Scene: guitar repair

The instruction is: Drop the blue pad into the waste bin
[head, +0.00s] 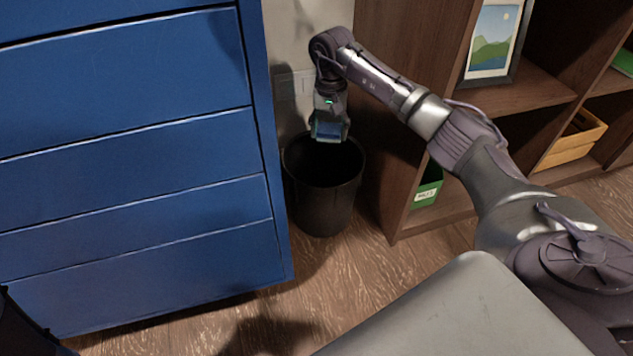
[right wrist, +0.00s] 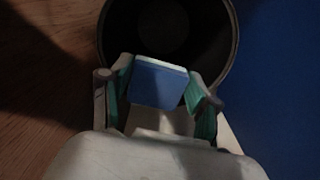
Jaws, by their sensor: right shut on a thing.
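My right gripper (head: 329,132) is shut on the blue pad (right wrist: 159,83), with one finger on each side of it in the right wrist view. The pad is a small blue block with a pale edge. In the head view the pad (head: 327,131) shows only as a small blue patch between the fingers. The black waste bin (head: 325,205) stands on the floor between the blue cabinet and the shelf. My right gripper points down over the bin's opening. In the right wrist view the bin's round rim (right wrist: 233,40) lies beyond the pad. My left gripper is not in view.
A blue drawer cabinet (head: 140,180) stands close at the bin's left. A brown wooden shelf (head: 392,130) stands close at its right, holding a framed picture (head: 492,42), a green box (head: 427,190) and a wooden crate (head: 572,140). A wall is behind the bin; wooden floor (head: 365,265) is clear in front.

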